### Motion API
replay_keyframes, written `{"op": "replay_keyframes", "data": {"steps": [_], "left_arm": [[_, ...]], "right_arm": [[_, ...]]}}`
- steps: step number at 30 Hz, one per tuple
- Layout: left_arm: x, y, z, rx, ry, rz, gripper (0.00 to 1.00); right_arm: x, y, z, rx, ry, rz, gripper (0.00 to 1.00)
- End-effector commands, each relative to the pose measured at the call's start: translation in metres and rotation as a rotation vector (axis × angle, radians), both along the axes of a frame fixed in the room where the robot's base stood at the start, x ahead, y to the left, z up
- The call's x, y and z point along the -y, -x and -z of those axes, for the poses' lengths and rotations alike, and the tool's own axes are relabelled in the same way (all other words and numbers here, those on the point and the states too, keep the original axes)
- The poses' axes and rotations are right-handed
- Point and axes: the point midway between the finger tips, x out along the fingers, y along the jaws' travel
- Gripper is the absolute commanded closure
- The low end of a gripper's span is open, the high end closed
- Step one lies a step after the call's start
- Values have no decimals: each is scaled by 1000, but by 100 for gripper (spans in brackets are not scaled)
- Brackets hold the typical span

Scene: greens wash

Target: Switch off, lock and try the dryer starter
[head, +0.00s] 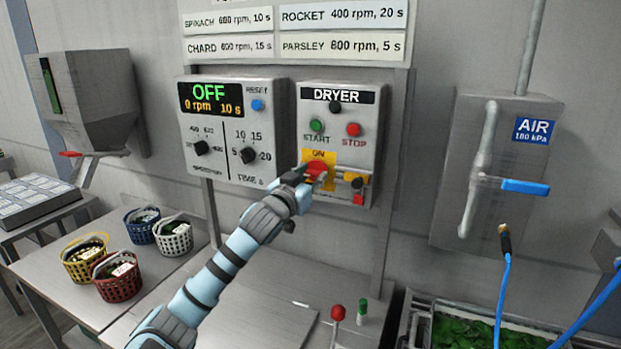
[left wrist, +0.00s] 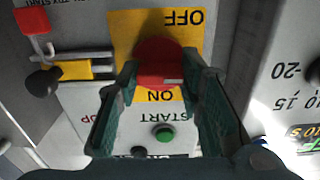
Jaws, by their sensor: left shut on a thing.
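The dryer starter (head: 338,125) is a grey wall box with a green START button (head: 316,126), a red STOP button (head: 353,130) and a dark round lamp (head: 335,107). Its red rotary knob (head: 317,169) sits on a yellow ON/OFF plate (left wrist: 127,28). My left gripper (head: 303,178) is shut on this knob; in the left wrist view the fingers flank the red knob (left wrist: 158,60). I cannot tell its exact setting. Beside the knob is a metal bar with a yellow block (left wrist: 75,69), a black knob (left wrist: 43,82) and a red piece (left wrist: 33,20). My right gripper is out of view.
A control box (head: 235,130) left of the starter reads OFF, 0 rpm, 10 s. Several baskets (head: 118,278) stand on the left table. A red-topped item (head: 337,313) and a green-capped one (head: 362,306) are below. An AIR cabinet (head: 480,200) is at right.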

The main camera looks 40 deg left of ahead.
Motion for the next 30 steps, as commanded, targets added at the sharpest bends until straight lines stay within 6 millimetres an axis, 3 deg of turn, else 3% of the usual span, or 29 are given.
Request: {"op": "replay_keyframes", "data": {"steps": [18,19,22,30], "left_arm": [[0,0,-1,17,48,0,94],[0,0,-1,17,48,0,64],[0,0,-1,17,48,0,48],[0,0,-1,16,47,0,46]], "right_arm": [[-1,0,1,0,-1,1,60],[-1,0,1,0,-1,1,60],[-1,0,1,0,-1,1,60],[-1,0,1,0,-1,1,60]]}}
